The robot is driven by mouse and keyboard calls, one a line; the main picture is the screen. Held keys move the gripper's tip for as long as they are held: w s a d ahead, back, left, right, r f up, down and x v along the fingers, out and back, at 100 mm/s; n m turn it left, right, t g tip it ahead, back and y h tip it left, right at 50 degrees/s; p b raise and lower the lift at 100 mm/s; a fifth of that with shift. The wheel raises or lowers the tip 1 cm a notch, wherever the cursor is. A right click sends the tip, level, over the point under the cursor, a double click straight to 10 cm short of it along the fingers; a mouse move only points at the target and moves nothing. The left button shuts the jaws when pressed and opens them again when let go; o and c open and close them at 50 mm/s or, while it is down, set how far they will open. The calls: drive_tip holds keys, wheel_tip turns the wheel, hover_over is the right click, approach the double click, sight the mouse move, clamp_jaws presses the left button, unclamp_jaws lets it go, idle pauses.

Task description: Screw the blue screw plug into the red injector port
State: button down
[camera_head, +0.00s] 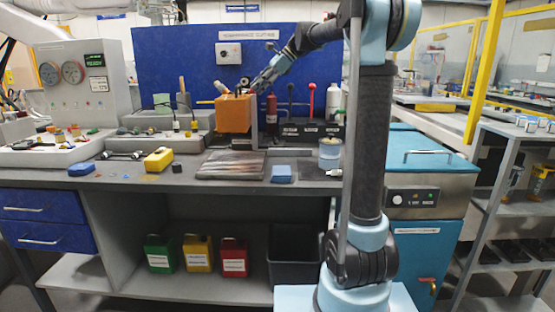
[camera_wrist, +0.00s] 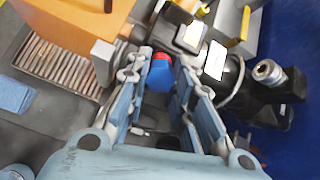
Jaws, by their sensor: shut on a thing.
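My gripper (camera_wrist: 159,82) is shut on the blue screw plug (camera_wrist: 158,76), which sits between the two fingers in the wrist view. The red injector port (camera_wrist: 160,56) shows as a small red rim at the plug's far end. The plug and the port look lined up and close together; I cannot tell how far the plug is in. In the head view my gripper (camera_head: 259,85) is at the right side of the orange block, pointing down and left. The plug and port are too small to make out there.
A black fitting with a metal end (camera_wrist: 268,72) lies right of the gripper in the wrist view. A ribbed plate (camera_head: 231,165), a blue cloth (camera_head: 282,173) and a yellow box (camera_head: 158,159) lie on the bench.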

drive_tip(key=m, duration=0.9)
drive_tip(key=c, duration=1.3)
unclamp_jaws()
drive_tip(key=shift+c, duration=0.9)
drive_tip(key=shift+d, duration=0.1)
